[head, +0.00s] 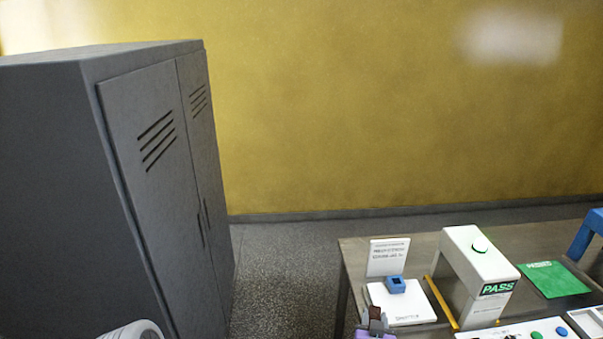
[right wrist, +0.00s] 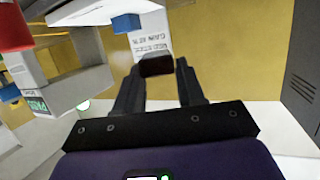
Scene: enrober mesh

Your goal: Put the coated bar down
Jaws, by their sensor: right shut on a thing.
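The coated bar (right wrist: 157,66) is a small dark brown block between the fingertips of my right gripper (right wrist: 158,70) in the right wrist view. In the head view, the right gripper (head: 377,321) is at the bottom edge, shut on the brown bar (head: 375,313). It is in front of a white plate (head: 408,312) that bears a small blue block (head: 396,285). The bar's height above the table cannot be told. My left gripper is not in view.
A white sign card (head: 388,257) stands behind the plate. Right of the plate are a yellow strip (head: 441,302), a white PASS arch (head: 482,262), a green mat (head: 552,279) and a button panel (head: 520,332). A grey locker (head: 150,150) fills the left.

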